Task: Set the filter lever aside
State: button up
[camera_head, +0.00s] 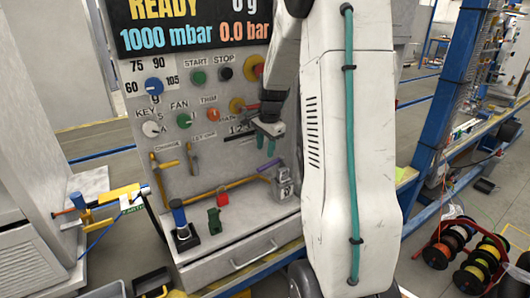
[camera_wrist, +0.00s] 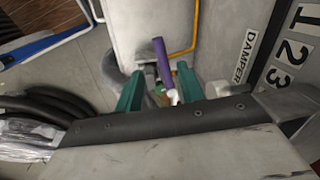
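A purple lever (camera_head: 270,165), which looks like the filter lever, sits at the right of the grey station shelf, by a small grey housing (camera_head: 285,188). My gripper (camera_head: 266,145) is above it, fingers pointing down, apart from the lever in this view. In the wrist view the purple lever (camera_wrist: 162,62) appears between the two green fingers of my gripper (camera_wrist: 158,92), which stand apart with a gap on both sides. The gripper is open and holds nothing. The lever's lower end is partly hidden near the fingers.
The station panel (camera_head: 180,100) carries knobs, buttons and a display. A yellow pipe (camera_head: 235,185) runs along the shelf to the housing. A blue-topped post (camera_head: 180,218), a green block (camera_head: 214,220) and a red piece (camera_head: 222,199) stand on the shelf. A drawer (camera_head: 250,255) is below.

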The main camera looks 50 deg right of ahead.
aim_at(270, 165)
jog(key=shift+d, duration=0.1)
jog(key=c, duration=0.4)
jog(key=shift+n+t, duration=0.3)
jog(key=shift+n, duration=0.1)
jog(key=s+r, duration=0.1)
jog(key=s+d+r, duration=0.1)
jog(key=s+r, duration=0.1)
jog(key=shift+s+d, duration=0.15)
jog(key=shift+s, duration=0.05)
grip_shut()
jog(key=s+a+n+t, duration=0.15)
jog(key=s+n, duration=0.35)
jog(key=n, duration=1.2)
jog(key=w+f, duration=0.7)
jog(key=f, duration=0.3)
jog(key=shift+n, duration=0.3)
